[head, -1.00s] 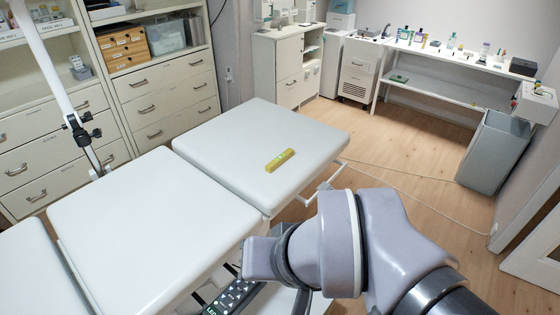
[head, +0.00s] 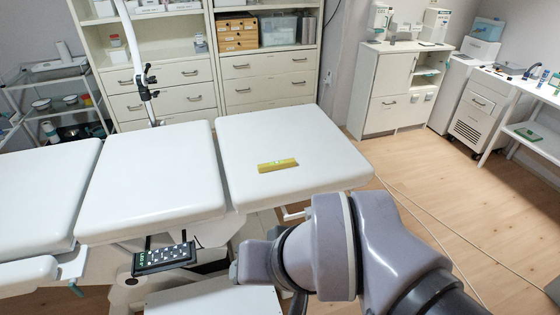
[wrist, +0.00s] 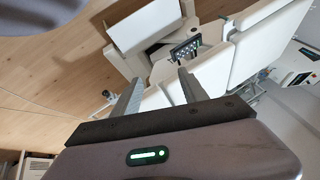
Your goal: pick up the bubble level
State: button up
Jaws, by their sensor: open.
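The bubble level (head: 278,165) is a small yellow bar with a greenish middle. It lies flat on the white right-hand cushion of the couch (head: 315,135) in the head view. I cannot make it out in the wrist view. My gripper (wrist: 157,90) shows in the wrist view with its two fingers apart and nothing between them. It is away from the level, with the couch's side, control panel and the floor beyond it. In the head view my arm is in front of the couch at lower right, and the gripper's fingers are not visible there.
A black control panel (head: 164,258) hangs at the couch's front side. A lamp pole (head: 140,65) stands behind the couch. Drawer cabinets (head: 268,82) line the back wall. Wooden floor (head: 450,190) is open to the right, with a thin cable across it.

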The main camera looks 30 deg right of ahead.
aim_at(271, 166)
jog(key=i+l+u, duration=0.15)
jog(key=l+u, duration=0.3)
jog(key=l, duration=0.5)
jog(key=l+u, duration=0.4)
jog(key=l, duration=0.55)
jog(key=k+l+u, duration=0.1)
jog(key=l+u, duration=0.35)
jog(key=l, duration=0.55)
jog(key=i+l, duration=0.15)
jog(key=i, duration=0.15)
jog(key=i+l+u, duration=0.15)
jog(key=i, duration=0.15)
